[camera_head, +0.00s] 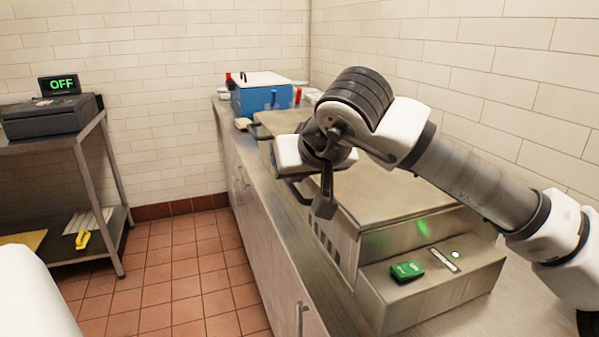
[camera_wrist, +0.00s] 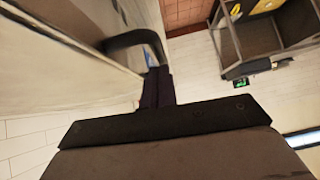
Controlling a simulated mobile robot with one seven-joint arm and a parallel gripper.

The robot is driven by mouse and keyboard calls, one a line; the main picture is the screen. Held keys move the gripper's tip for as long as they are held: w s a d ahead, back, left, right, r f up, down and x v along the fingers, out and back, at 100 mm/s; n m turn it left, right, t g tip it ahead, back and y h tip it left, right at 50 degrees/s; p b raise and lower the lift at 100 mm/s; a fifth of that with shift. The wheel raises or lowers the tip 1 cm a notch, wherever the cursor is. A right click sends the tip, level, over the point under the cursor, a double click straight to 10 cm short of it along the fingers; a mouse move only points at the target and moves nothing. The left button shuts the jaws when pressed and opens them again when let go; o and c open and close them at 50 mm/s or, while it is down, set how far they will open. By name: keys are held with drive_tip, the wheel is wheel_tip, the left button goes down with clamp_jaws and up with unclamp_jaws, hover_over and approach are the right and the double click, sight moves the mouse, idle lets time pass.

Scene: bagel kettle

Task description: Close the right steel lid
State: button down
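The nearer steel lid (camera_head: 400,190), the right one of two, lies flat or nearly flat on the steel unit below my arm. I cannot tell whether it is fully down. Its dark handle (camera_head: 298,190) sticks out on the left side, partly hidden by my gripper. My gripper (camera_head: 324,207) points down at the lid's left front edge, its fingers together. In the wrist view, the fingers (camera_wrist: 157,88) are close beside a curved black handle (camera_wrist: 135,40) on a pale panel. I cannot tell whether they touch it. The farther lid (camera_head: 285,122) also looks flat.
A blue box (camera_head: 262,95) stands at the counter's far end. A steel rack (camera_head: 105,160) with an "OFF" display (camera_head: 60,85) is at left. The tiled floor between is clear.

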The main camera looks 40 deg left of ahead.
drive_tip(key=shift+s+d+f, duration=0.1)
drive_tip(key=shift+f, duration=0.55)
drive_tip(key=v, duration=1.4)
drive_tip(key=shift+r, duration=0.6)
